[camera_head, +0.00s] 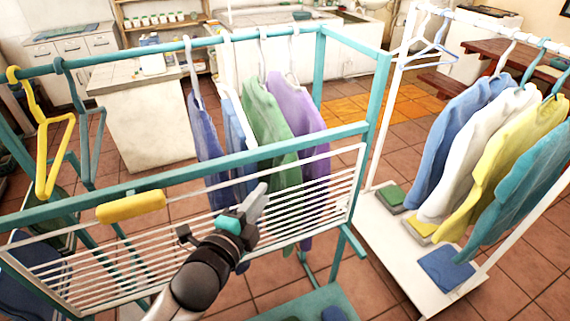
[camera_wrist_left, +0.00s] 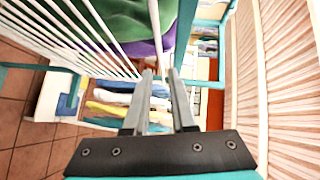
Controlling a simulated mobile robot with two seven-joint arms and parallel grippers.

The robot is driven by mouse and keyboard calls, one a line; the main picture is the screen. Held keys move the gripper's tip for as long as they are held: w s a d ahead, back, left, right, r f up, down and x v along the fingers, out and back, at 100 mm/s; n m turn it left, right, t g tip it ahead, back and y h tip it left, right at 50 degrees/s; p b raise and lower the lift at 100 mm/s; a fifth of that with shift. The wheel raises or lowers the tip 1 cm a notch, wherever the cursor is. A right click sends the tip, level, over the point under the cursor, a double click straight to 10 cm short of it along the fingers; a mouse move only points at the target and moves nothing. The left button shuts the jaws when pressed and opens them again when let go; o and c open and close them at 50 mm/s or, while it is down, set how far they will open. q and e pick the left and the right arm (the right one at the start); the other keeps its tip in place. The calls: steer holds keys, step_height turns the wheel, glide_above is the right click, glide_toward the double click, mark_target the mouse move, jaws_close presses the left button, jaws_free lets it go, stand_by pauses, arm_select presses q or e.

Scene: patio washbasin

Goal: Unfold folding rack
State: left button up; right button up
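The folding rack (camera_head: 312,205) is a white slatted panel along the near side of a teal frame (camera_head: 200,183). It slopes down below the frame's front bar, and its slats also show at the left in the left wrist view (camera_wrist_left: 75,35). A yellow grip-like piece (camera_head: 130,206) sits at the panel's upper edge, left of my gripper. My left gripper (camera_head: 258,200) is in front of the slats, right of the panel's middle, and hides part of them. My right gripper is out of view.
Purple, green and blue garments (camera_head: 268,120) hang behind the panel. Yellow and teal hangers (camera_head: 42,150) hang at the left. A white clothes stand (camera_head: 385,235) with several shirts stands to the right. Tiled floor (camera_head: 275,275) shows below the panel.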

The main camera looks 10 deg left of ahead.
mark_target(283, 167)
arm_select(q)
steer(key=x, duration=1.2)
steer(key=shift+w, duration=0.35)
jaws_close()
steer(key=shift+f, duration=0.1)
stand_by(0.9)
